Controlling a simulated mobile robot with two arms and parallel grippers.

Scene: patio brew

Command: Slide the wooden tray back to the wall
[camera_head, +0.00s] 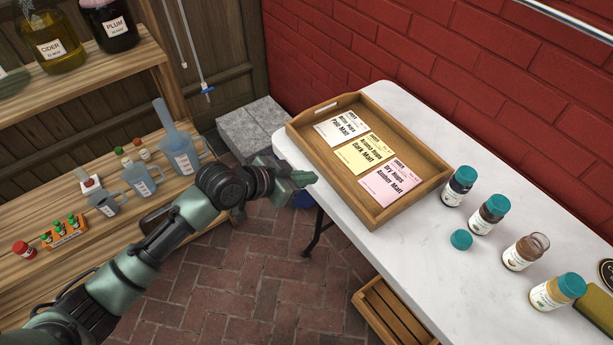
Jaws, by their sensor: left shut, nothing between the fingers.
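The wooden tray (379,217) lies on the white table (455,265) by the red brick wall (450,55). Its far corner is close to the wall, and white table shows along its right end. Three label cards lie in it: a white one (341,127), a yellow one (365,152) and a pink one (389,182). My left gripper (303,179) is shut and empty at the table's left edge, just left of the tray's near side. Whether it touches the tray is hard to tell. My right gripper is not in view.
Jars with teal lids (489,214) stand right of the tray, one jar (526,252) open, with a loose teal lid (461,240) on the table. A wooden crate (393,315) sits below the table. Wooden shelves (150,200) with jugs stand at left.

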